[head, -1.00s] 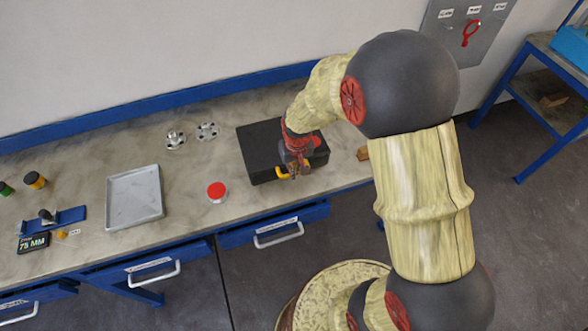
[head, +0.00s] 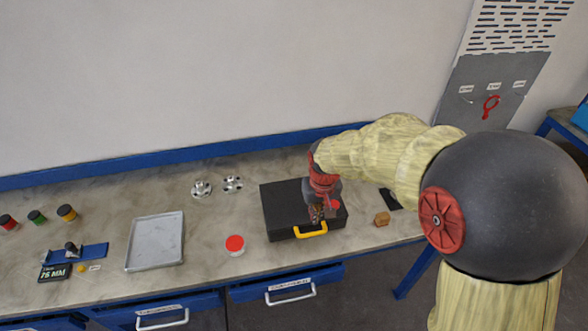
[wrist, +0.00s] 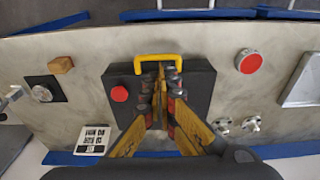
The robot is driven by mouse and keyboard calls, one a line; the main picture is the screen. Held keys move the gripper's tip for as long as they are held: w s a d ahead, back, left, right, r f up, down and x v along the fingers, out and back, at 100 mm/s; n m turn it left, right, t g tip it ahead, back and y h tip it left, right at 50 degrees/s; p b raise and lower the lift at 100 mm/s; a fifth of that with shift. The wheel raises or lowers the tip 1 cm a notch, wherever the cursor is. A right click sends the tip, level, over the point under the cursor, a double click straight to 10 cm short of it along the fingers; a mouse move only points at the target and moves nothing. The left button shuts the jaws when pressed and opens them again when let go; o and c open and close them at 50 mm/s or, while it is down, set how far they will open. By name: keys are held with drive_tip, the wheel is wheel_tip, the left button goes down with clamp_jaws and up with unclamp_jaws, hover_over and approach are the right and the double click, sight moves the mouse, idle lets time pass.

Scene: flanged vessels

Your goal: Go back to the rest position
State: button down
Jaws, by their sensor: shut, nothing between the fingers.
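My gripper (head: 318,217) is over the front right part of a black case (head: 276,208) on the bench. In the wrist view my gripper (wrist: 160,72) has its fingertips together, with nothing between them, just by the case's yellow handle (wrist: 140,60). The yellow handle (head: 311,231) shows clear of the fingers in the head view. I cannot tell the exact height of the fingertips over the case (wrist: 203,92). A red disc (wrist: 119,93) is on the case lid beside the fingers.
A red-lidded round container (head: 235,245), a grey tray (head: 155,242) and metal flanged parts (head: 201,189) stand left of the case. A wooden block (head: 382,219) is to its right. Coloured-lid jars (head: 67,212) are at far left. Bare bench separates these.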

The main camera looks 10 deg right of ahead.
drive_tip(key=shift+s, duration=0.1)
drive_tip(key=s+r+t+b, duration=0.2)
drive_tip(key=s+r+b, duration=0.2)
drive_tip(key=s, duration=0.6)
drive_tip(key=s+r+t+b, duration=0.2)
drive_tip(key=s+r+b, duration=0.3)
drive_tip(key=s, duration=0.5)
drive_tip(key=shift+d+r, duration=0.25)
drive_tip(key=shift+r, duration=0.6)
drive_tip(key=shift+w, duration=0.15)
